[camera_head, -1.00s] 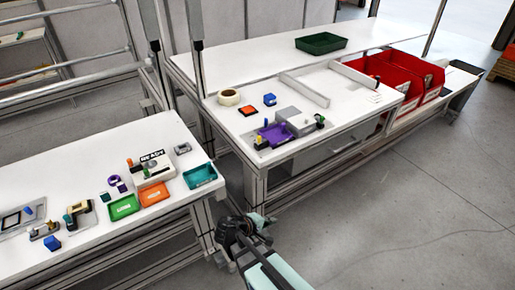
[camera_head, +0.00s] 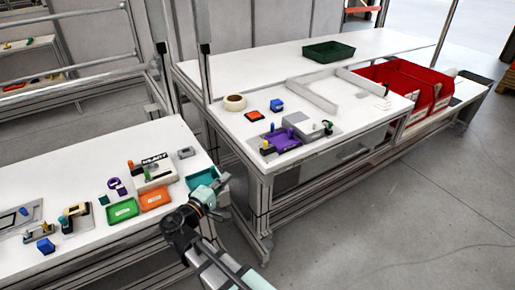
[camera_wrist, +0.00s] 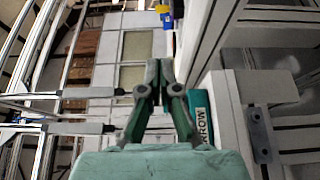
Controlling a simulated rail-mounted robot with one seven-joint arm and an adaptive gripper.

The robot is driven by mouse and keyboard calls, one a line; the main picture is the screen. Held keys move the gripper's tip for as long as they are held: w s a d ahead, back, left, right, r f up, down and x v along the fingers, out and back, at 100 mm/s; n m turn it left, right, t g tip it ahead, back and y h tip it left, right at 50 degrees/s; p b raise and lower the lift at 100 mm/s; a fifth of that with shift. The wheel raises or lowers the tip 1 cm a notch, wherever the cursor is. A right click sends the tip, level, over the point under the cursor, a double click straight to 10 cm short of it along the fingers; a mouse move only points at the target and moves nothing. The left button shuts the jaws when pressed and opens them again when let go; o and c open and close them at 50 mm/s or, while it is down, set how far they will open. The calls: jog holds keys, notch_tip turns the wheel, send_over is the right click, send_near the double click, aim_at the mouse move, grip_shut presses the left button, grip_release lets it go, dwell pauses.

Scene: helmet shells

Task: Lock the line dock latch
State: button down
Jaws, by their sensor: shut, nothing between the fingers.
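My gripper (camera_head: 222,182) is shut and empty, at the front right corner of the left table, close to the teal tray (camera_head: 203,174) and partly in front of it. In the wrist view its closed fingers (camera_wrist: 160,70) point up the picture. A fixture with a READY sign (camera_head: 152,160) and an orange knob stands on the left table, left of my gripper. On the right table a dock plate holds a purple shell (camera_head: 281,141), a grey block (camera_head: 302,121) and small yellow, blue and green knobs. I cannot tell which part is the line dock latch or its state.
Green (camera_head: 122,211) and orange (camera_head: 154,199) trays lie on the left table (camera_head: 75,160). The right table carries a tape roll (camera_head: 235,102), a blue block (camera_head: 277,105) and a dark green bin (camera_head: 322,52). Red bins (camera_head: 405,88) stand at its right. A gap separates the tables.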

jog(key=shift+p+x, duration=1.45)
jog(key=shift+x, duration=8.6)
jog(key=shift+d+f, duration=0.1)
jog(key=shift+f, duration=0.05)
jog(key=shift+w+d+f+b, duration=0.1)
jog(key=shift+w+d+b, duration=0.35)
jog(key=shift+b, duration=0.5)
jog(key=shift+d, duration=0.3)
jog(key=shift+r, duration=0.2)
